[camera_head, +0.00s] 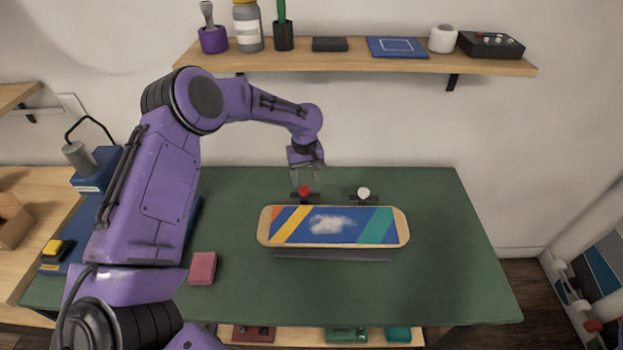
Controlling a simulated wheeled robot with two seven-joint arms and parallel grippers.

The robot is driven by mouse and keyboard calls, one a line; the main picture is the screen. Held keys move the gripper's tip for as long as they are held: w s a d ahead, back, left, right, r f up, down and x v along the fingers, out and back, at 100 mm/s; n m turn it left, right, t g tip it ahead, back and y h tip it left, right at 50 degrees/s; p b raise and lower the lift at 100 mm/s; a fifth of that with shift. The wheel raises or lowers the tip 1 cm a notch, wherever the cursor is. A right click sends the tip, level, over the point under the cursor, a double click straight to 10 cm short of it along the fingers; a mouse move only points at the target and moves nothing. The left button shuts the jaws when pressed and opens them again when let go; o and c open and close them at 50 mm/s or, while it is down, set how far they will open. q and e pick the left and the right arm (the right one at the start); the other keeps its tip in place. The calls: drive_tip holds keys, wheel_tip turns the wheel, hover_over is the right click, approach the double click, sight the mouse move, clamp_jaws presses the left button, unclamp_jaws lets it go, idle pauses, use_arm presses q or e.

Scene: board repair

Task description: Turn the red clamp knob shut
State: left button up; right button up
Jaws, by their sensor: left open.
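The red clamp knob (304,191) sits on a dark clamp behind the skateboard deck (332,226), left of a white knob (363,193) on a similar clamp. My left gripper (307,177) is open and points down just above and behind the red knob. I cannot tell whether the fingertips touch the knob. The deck lies across the green table with orange, yellow, blue and teal stripes and a white patch in its middle. My right gripper is not in view.
A pink block (203,268) lies on the green table (440,285) left of the deck. A wall shelf (360,60) with bottles, cups and boxes runs behind the arm. The table's right side is clear.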

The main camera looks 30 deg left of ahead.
sight(306, 187)
use_arm(q)
drive_tip(key=shift+s+a+f, duration=0.15)
drive_tip(key=shift+s+f, duration=0.65)
drive_tip(key=shift+s, duration=0.3)
drive_tip(key=shift+f+p, duration=0.3)
drive_tip(key=shift+f, duration=0.05)
drive_tip(key=shift+w+f, duration=0.9)
drive_tip(key=shift+w, duration=0.15)
drive_tip(key=shift+s+r, duration=0.1)
drive_tip(key=c, duration=0.5)
drive_tip(key=shift+s+r, duration=0.2)
drive_tip(key=shift+s, duration=0.05)
drive_tip(key=c, duration=0.5)
drive_tip(key=shift+c, duration=0.2)
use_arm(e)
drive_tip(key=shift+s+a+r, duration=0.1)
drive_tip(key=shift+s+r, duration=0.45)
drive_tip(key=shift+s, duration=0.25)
